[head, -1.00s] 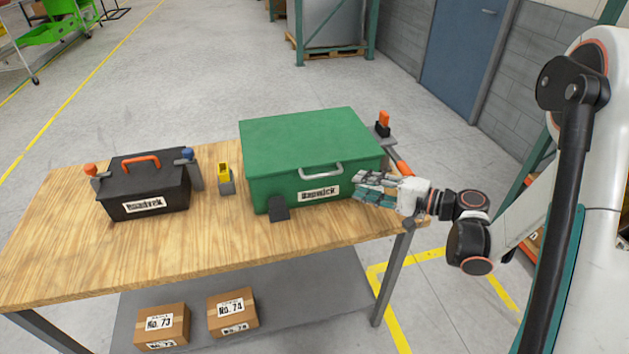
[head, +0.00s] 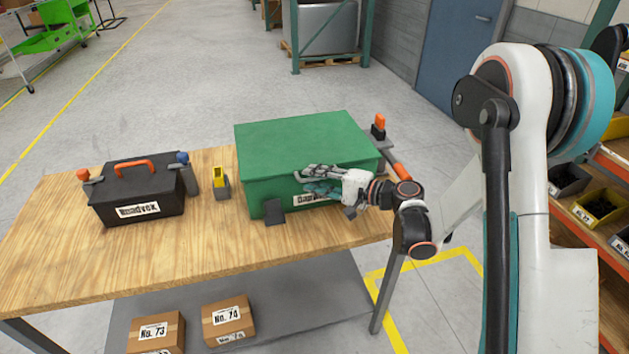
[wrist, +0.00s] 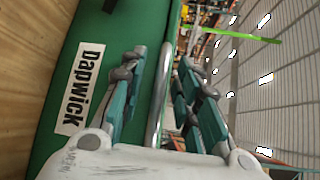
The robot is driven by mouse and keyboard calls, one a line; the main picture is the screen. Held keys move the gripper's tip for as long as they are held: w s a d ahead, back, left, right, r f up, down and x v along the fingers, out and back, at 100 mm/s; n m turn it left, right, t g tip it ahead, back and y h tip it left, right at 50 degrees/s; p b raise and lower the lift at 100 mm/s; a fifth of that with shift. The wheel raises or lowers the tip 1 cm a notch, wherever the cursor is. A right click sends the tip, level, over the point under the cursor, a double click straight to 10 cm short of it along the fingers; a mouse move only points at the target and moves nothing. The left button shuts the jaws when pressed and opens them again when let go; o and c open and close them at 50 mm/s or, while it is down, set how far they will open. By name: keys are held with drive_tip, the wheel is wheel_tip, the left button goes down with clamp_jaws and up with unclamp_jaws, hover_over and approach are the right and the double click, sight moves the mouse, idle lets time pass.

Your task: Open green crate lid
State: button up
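The green crate (head: 300,144) stands on the wooden table with its lid down. Its front carries a white label, which reads "Dapwick" in the wrist view (wrist: 80,90). My gripper (head: 308,180) is at the crate's front, over the handle area, and hides most of the handle in the head view. In the wrist view the metal handle bar (wrist: 159,100) runs between my two spread fingers (wrist: 160,75). The fingers are open, with gaps visible on both sides of the bar.
A black toolbox (head: 140,192) with an orange handle stands at the table's left. A yellow and grey item (head: 221,184) stands between toolbox and crate. A dark grey piece (head: 275,212) is at the crate's front. An orange-handled tool (head: 379,127) is at its right. The table front (head: 200,245) is clear.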

drive_tip(key=shift+w+a, duration=0.15)
drive_tip(key=shift+a, duration=0.1)
clamp_jaws()
drive_tip(key=shift+f, duration=0.1)
